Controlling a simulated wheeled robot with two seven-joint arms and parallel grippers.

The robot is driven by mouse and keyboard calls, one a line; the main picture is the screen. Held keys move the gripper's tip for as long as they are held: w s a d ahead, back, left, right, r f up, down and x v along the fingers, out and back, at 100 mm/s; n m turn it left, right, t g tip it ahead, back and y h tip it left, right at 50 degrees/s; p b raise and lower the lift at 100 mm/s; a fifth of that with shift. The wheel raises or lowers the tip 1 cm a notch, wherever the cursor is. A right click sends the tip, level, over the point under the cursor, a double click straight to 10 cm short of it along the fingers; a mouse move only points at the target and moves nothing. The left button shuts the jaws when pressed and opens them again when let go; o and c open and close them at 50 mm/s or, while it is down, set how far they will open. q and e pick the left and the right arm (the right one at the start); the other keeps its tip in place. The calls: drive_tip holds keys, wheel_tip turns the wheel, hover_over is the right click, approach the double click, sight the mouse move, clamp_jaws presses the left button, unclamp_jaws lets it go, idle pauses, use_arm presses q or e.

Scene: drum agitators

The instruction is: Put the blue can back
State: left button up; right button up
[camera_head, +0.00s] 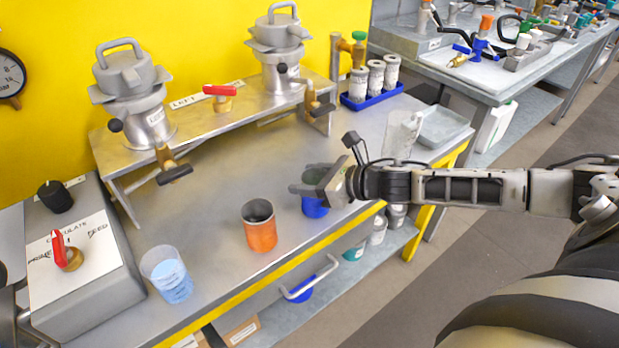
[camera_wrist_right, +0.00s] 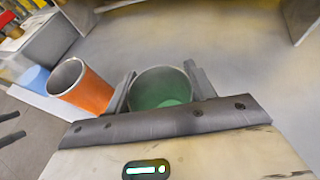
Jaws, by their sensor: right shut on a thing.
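The blue can (camera_head: 315,208) is between the fingers of my right gripper (camera_head: 318,190), which is shut on it. The fingers hide most of its upper part. In the right wrist view the can (camera_wrist_right: 160,92) sits upright between the two fingers, with green inside. It is near the front edge of the bench (camera_head: 215,222); I cannot tell whether its base touches the bench. An orange can (camera_head: 260,234) stands upright to its left, apart from it; it also shows in the wrist view (camera_wrist_right: 88,90). I do not see my left gripper.
A clear beaker with blue liquid (camera_head: 172,280) stands at the front left. A metal shelf (camera_head: 215,115) with two lidded vessels and taps runs along the back. A blue rack with white bottles (camera_head: 372,95), a clear container (camera_head: 402,135) and a grey tray (camera_head: 443,127) stand at the right.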

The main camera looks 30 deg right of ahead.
drive_tip(key=shift+f, duration=0.15)
drive_tip(key=o, duration=1)
drive_tip(key=shift+o, duration=0.2)
